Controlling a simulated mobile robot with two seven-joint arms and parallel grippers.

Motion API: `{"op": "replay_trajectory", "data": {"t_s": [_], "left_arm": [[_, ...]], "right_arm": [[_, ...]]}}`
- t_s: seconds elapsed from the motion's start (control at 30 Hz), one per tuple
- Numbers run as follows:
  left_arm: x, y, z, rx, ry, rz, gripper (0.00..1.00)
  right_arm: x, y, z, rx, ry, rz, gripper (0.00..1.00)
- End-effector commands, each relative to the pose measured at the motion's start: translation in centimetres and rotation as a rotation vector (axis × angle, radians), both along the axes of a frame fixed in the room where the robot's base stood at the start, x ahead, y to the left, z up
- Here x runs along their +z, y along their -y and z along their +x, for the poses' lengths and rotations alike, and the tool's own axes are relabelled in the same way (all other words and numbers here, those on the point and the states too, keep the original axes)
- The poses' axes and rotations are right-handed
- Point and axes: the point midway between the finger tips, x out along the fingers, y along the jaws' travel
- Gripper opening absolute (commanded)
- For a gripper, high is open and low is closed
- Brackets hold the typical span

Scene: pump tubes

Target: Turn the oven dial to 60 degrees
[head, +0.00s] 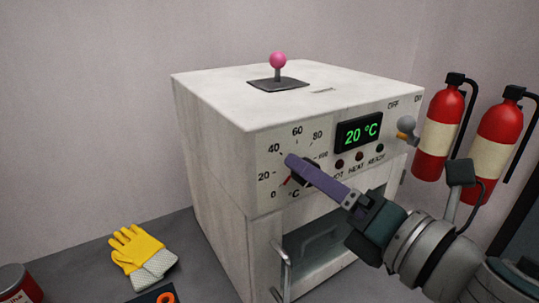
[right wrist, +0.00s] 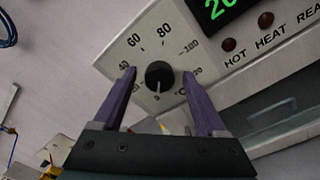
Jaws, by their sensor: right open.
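The oven dial (right wrist: 159,75) is a round black knob on the white front panel, inside a printed scale from 0 upward. Its pale mark points down toward the 0 label in the right wrist view. In the head view the dial (head: 303,174) is partly hidden by my right gripper, and a red pointer shows at lower left, toward the low end. My right gripper (right wrist: 160,72) is open, with its purple fingers on either side of the dial; I cannot tell whether they touch it. In the head view the right gripper (head: 295,165) reaches the panel from the right. My left gripper is not in view.
The oven's display (head: 359,133) reads 20 °C in green. Yellow gloves (head: 138,250) lie at left; red fire extinguishers (head: 440,125) hang at right.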

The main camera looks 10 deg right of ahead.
Motion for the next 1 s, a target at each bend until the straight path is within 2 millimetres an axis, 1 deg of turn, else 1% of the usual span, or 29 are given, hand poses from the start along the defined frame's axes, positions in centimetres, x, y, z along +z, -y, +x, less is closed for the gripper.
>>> {"op": "replay_trajectory", "data": {"t_s": [0.27,0.9,0.93,1.0], "left_arm": [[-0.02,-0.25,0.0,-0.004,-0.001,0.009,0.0],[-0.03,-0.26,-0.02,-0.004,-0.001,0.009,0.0],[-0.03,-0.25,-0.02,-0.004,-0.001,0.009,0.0],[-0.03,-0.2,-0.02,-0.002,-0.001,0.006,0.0]], "right_arm": [[-0.04,-0.07,0.13,0.0,-0.001,-0.001,0.74],[-0.03,-0.03,0.12,-0.001,-0.001,0.001,0.02],[-0.04,-0.03,0.12,-0.001,-0.001,0.001,0.0],[-0.04,-0.03,0.12,-0.001,-0.001,0.001,0.0]]}}
